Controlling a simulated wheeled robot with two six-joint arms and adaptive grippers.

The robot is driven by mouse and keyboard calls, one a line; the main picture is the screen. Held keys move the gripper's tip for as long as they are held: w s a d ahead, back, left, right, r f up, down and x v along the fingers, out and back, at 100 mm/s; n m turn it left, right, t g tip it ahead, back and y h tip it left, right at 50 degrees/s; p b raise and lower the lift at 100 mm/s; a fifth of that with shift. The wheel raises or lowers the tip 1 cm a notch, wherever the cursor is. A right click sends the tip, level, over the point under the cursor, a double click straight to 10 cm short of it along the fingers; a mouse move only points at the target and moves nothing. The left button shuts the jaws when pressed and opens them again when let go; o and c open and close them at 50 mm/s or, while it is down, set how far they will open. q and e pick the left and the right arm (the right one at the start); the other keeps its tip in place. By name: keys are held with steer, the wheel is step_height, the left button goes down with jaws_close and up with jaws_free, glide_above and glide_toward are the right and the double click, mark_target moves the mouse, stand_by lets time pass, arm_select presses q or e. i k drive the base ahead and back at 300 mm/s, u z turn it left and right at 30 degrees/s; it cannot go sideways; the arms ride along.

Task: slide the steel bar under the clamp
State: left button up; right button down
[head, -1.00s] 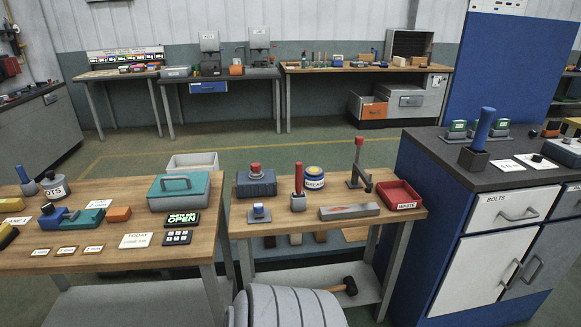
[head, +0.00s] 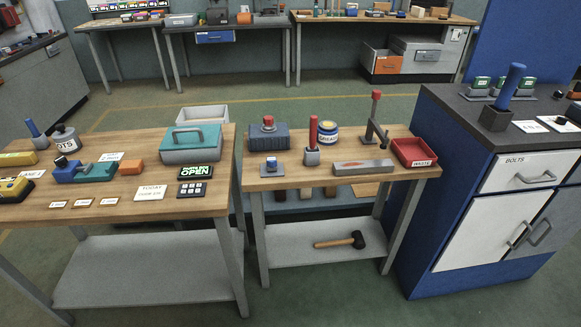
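The steel bar (head: 363,167) is a long grey block with a reddish mark on top. It lies flat near the front edge of the right-hand wooden table. The clamp (head: 375,121), a dark upright frame with a red-tipped handle, stands just behind the bar's right half. I cannot tell whether the bar touches the clamp's foot. Neither of my grippers is in the head view.
A red waste tray (head: 414,152) stands right of the bar. A grease tin (head: 329,133) is behind. A mallet (head: 341,241) lies on the lower shelf.

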mark_target(354, 167)
steer(key=u, duration=0.4)
steer(key=i, duration=1)
